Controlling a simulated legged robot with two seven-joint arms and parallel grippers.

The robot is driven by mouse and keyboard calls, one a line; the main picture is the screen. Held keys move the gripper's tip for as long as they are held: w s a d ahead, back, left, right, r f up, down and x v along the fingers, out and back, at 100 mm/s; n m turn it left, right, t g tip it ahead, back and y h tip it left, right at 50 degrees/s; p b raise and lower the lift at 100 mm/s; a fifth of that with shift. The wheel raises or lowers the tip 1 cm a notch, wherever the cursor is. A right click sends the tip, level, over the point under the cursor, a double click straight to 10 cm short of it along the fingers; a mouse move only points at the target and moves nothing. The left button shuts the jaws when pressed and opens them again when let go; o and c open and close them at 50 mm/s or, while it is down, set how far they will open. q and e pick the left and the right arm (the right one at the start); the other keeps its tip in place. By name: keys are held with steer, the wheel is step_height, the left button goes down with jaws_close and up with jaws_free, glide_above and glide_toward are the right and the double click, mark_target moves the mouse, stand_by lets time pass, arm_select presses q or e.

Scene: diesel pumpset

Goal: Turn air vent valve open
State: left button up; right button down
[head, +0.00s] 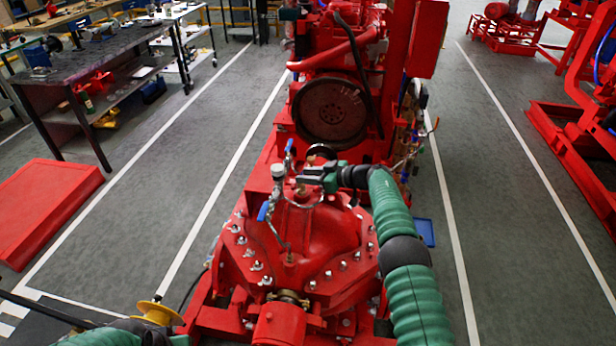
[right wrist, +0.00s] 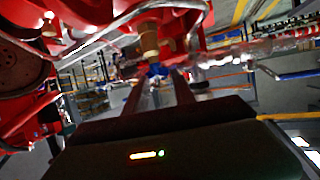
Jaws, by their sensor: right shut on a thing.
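A red pump casing (head: 325,235) fills the middle of the head view, with thin pipes and small valves on top. Blue valve levers show at the upper one (head: 289,147) and the lower one (head: 263,212). My right gripper (head: 302,181) is above the casing beside these fittings. In the right wrist view, its dark fingers (right wrist: 158,88) are shut on a small blue valve handle (right wrist: 156,70), just below a brass fitting (right wrist: 149,40). The fingers partly hide the handle. Part of my left arm shows at the bottom left, but its gripper is out of view.
A red engine with a dark round flywheel (head: 330,109) stands behind the pump. A workbench (head: 90,63) and a red slab (head: 42,208) are at the left. Red frames (head: 575,140) stand at the right.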

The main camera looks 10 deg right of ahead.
steer(key=shift+w+r, duration=0.15)
steer(key=c, duration=1.4)
jaws_free()
steer(key=shift+o, duration=1.1)
steer(key=shift+w+f, duration=0.5)
steer(key=shift+f, duration=0.05)
steer(key=shift+s+r, duration=0.3)
steer(key=v, duration=1.6)
steer(key=shift+s+d, duration=0.15)
steer(key=shift+d, duration=0.1)
steer(key=shift+r, duration=0.1)
